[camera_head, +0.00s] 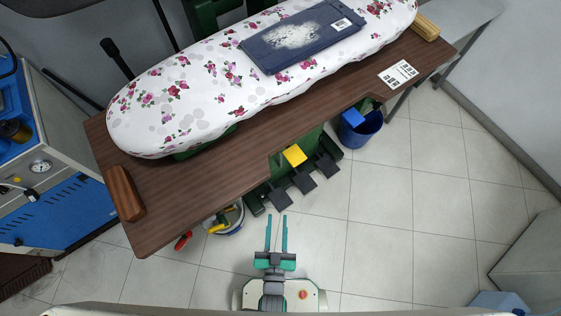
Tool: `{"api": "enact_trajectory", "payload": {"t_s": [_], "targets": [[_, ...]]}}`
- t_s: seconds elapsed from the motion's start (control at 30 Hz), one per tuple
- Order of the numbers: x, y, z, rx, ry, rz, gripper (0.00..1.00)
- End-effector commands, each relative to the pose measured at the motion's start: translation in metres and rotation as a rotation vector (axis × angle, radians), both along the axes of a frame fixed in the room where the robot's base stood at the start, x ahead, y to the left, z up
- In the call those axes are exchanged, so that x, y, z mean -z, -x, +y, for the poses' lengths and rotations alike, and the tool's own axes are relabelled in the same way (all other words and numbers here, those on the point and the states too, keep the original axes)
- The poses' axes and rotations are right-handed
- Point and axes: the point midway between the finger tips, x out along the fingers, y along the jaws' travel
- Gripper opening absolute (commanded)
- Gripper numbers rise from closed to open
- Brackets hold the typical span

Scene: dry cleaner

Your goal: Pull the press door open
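My gripper (276,217) is at the bottom centre, low over the tiled floor. Its two teal fingers are apart with nothing between them, pointing up the picture toward the table. No part is clearly recognisable as a press door. A blue and white machine (60,215) with a round gauge (40,166) and blue panels stands at the left edge, partly cut off. A floral padded board (190,110) lies on the brown table, well ahead of my gripper and apart from it. A dark blue flat object (340,40) with a white speckled patch lies on the board.
The brown table (180,225) spans the view. Green-framed dark pedals (302,180) stand below it. A white bucket (230,220) and a blue bin (360,130) stand near its front edge. Tiled floor (400,220) is clear at right; a grey block (530,255) sits at far right.

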Motion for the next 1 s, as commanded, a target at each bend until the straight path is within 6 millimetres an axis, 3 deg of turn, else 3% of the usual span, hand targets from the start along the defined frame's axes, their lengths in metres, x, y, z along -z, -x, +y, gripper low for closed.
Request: {"api": "enact_trajectory", "payload": {"t_s": [0.03,0.2,0.43,0.6,1.0], "targets": [[0.019,-0.016,0.001,0.000,0.000,-0.013,0.30],[0.073,-0.063,0.005,-0.016,0.003,-0.051,0.30],[0.126,-0.131,0.001,-0.044,0.009,-0.097,0.30],[0.146,-0.167,-0.005,-0.063,0.012,-0.117,0.30],[0.155,-0.204,-0.009,-0.075,0.014,-0.130,0.30]]}}
